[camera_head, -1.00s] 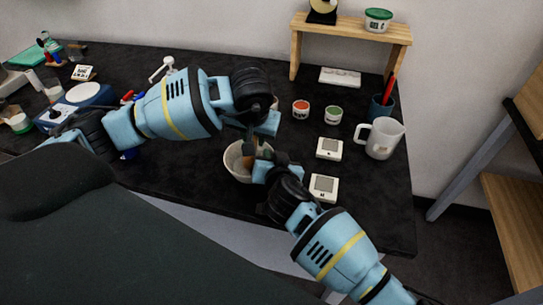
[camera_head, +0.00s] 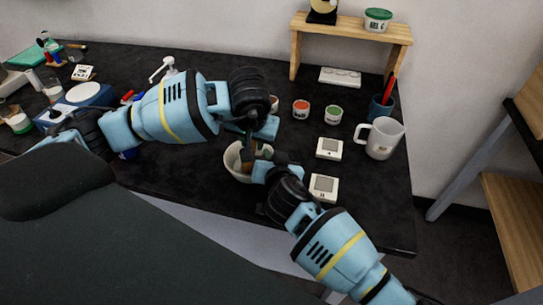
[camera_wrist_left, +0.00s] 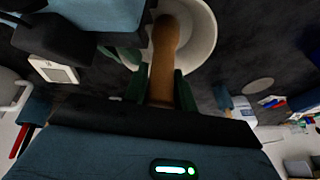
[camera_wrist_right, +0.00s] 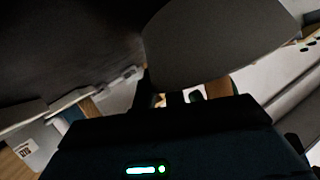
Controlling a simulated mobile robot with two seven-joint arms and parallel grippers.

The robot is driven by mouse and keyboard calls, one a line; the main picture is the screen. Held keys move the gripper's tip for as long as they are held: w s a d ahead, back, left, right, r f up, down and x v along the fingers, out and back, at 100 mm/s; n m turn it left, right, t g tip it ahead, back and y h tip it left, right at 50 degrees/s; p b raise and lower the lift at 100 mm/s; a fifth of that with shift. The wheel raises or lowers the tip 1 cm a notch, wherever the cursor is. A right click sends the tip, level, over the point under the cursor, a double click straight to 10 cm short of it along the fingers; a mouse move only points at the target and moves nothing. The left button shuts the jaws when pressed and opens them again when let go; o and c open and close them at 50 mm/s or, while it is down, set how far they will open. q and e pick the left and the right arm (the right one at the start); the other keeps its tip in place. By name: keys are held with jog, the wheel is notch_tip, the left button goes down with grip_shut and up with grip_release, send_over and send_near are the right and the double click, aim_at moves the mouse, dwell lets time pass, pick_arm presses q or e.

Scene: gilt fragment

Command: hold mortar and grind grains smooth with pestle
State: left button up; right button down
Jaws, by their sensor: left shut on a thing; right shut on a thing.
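The mortar, a white round bowl (camera_head: 232,161), stands on the dark table; it also shows in the left wrist view (camera_wrist_left: 207,32). The brown pestle (camera_wrist_left: 164,62) has its lower end inside the bowl. My left gripper (camera_head: 249,143) is above the mortar, shut on the pestle's upper part; its green fingers (camera_wrist_left: 160,90) flank the shaft. My right gripper (camera_head: 264,166) is at the bowl's right side, shut on the mortar's rim. In the right wrist view the mortar's shaded outer wall (camera_wrist_right: 215,45) fills the upper middle. The grains are hidden from view.
Two small white devices (camera_head: 329,148) (camera_head: 324,188) lie right of my right gripper. Small orange (camera_head: 301,109) and green (camera_head: 333,114) tubs, a white jug (camera_head: 381,138) and a wooden shelf (camera_head: 350,29) stand behind and to the right. Lab items crowd the far left.

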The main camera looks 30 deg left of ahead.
pick_arm(q)
jog(key=shift+f, duration=0.1)
jog(key=shift+w+d, duration=0.15)
jog(key=shift+w, duration=0.8)
jog(key=shift+s, duration=0.1)
jog(key=shift+s+a, duration=0.5)
jog(key=shift+a, duration=0.35)
jog(key=shift+d, duration=0.15)
jog(key=shift+s+d, duration=0.15)
jog(key=shift+d, duration=0.75)
jog(key=shift+w+a+f, duration=0.2)
jog(key=shift+w+a, duration=0.45)
jog(key=shift+w, duration=0.15)
